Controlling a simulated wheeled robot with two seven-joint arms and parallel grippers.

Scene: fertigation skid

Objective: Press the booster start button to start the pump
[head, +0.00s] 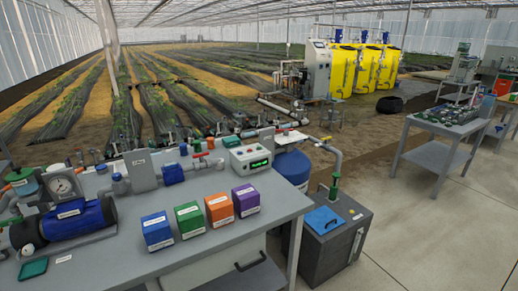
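A blue pump (78,220) with a dark end lies on the left of the grey bench (262,222), below a round gauge (62,186). A pale control box (250,158) with a lit green display stands at the back right of the bench. Small coloured spots show on its top, too small to tell as buttons. I cannot single out the booster start button, and the labels are too small to read. Neither of my grippers is in view.
Blue (157,231), green (190,220), orange (219,210) and purple (245,200) boxes stand along the bench front. A flat green piece (34,268) lies front left. A dark cabinet (338,240) stands right of the bench. Open floor (430,235) lies beyond.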

